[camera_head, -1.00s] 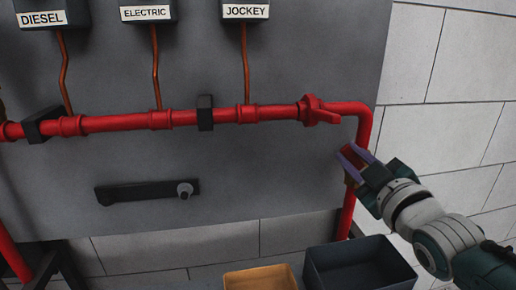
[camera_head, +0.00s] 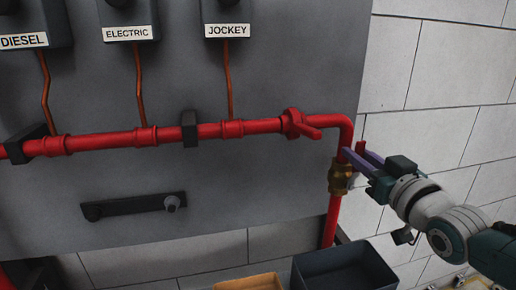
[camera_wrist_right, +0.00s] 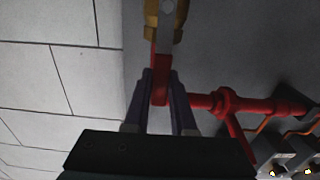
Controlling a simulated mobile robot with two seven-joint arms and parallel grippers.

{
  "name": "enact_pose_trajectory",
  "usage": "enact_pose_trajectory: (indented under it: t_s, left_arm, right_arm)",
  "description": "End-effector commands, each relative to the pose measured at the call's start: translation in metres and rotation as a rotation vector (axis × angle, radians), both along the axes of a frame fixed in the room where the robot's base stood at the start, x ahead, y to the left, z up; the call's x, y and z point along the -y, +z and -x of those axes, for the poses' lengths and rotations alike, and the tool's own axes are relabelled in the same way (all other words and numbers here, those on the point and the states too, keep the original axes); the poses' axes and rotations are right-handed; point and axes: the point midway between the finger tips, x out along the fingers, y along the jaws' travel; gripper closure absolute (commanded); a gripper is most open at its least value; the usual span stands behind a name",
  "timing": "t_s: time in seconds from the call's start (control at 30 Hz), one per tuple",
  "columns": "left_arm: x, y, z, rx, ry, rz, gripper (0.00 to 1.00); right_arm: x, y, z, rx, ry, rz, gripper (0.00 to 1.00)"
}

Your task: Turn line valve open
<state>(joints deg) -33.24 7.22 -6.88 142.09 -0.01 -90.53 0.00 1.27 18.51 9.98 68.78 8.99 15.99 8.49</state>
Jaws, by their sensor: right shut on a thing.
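A brass valve (camera_head: 340,178) sits on the vertical red pipe at the right edge of the grey panel. It also shows at the top of the right wrist view (camera_wrist_right: 180,18). Its red lever handle (camera_wrist_right: 160,88) runs down from the brass body in that view. My right gripper (camera_head: 356,153) reaches in from the right, just right of the vertical pipe. Its purple fingers are shut on the red handle, one on each side, as the right wrist view (camera_wrist_right: 161,78) shows. The fingers partly hide the handle in the head view. My left gripper is not in view.
Another red lever valve (camera_head: 301,124) sits on the horizontal red pipe (camera_head: 100,141), close to the left. A dark bin (camera_head: 342,272) and an orange-brown box (camera_head: 250,283) stand below. A dark bar (camera_head: 133,206) is on the panel. White wall lies right.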

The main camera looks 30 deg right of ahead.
Motion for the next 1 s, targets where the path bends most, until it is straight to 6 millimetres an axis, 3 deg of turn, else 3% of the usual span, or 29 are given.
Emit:
enact_pose_trajectory:
  t_s: [0.57,0.6,0.83,1.0]
  left_arm:
    - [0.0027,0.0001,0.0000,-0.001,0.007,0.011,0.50]
    - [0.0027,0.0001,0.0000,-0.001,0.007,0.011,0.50]
    - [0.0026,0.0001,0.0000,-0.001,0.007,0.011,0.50]
    - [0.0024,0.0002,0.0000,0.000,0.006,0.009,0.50]
  right_arm:
    - [0.0028,-0.0003,0.0008,0.008,-0.001,-0.033,1.00]
    - [0.0028,-0.0003,0.0008,0.008,-0.002,-0.033,0.73]
    - [0.0025,-0.0003,0.0007,0.007,-0.001,-0.031,0.47]
    - [0.0023,-0.0003,0.0007,0.007,0.000,-0.030,0.46]
